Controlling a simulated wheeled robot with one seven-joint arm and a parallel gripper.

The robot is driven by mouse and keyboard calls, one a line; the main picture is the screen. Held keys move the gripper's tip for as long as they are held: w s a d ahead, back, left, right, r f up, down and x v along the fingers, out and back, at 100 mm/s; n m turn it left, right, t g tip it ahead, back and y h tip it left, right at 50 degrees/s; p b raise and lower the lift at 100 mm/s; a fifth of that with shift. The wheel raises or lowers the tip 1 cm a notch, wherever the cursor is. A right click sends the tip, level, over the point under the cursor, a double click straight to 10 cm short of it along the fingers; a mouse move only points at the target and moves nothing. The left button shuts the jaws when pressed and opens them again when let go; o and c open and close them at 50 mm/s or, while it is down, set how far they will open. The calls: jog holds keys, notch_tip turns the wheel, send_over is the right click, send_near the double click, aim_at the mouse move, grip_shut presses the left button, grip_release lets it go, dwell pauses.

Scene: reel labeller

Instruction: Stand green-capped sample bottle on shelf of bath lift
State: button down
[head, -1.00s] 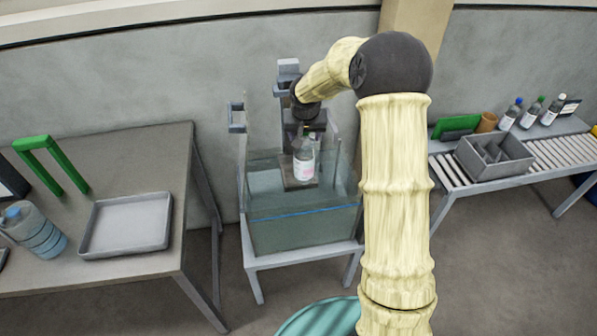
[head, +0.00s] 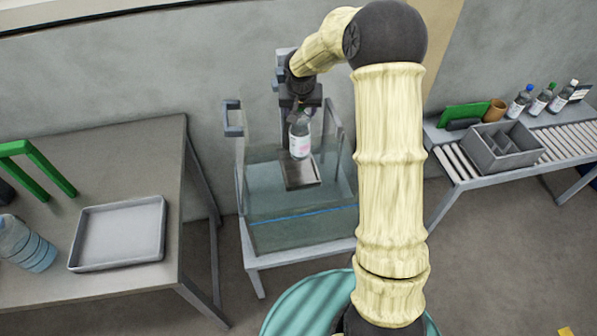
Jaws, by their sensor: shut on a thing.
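My gripper (head: 302,104) is shut on the upper end of a clear sample bottle with a white and pink label (head: 300,140). The bottle hangs upright; its cap is hidden by the gripper, so I cannot tell its colour. Its base shows over the back part of the small grey shelf of the bath lift (head: 301,184), apparently just above it; I cannot tell whether they touch. The shelf is inside the clear-walled bath (head: 262,205), above the blue water line. Another bottle with a green cap (head: 542,100) stands on the right-hand bench.
A blue-capped bottle (head: 520,101) and a white-capped bottle (head: 563,97) flank the green-capped one. A grey divided box (head: 495,167) stands on the roller bench. The left table holds an empty tray (head: 88,262), a green frame (head: 52,175) and a large bottle (head: 27,245). Bath walls surround the shelf.

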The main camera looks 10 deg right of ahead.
aim_at(301, 135)
jog(key=shift+s+d+r, duration=0.1)
jog(key=shift+s+r, duration=0.05)
jog(key=shift+s, duration=0.15)
jog(key=f+p, duration=0.1)
jog(key=f, duration=0.5)
jog(key=shift+w+f, duration=0.15)
jog(key=shift+w, duration=0.05)
jog(key=shift+f, duration=0.1)
jog(key=shift+f, duration=1.8)
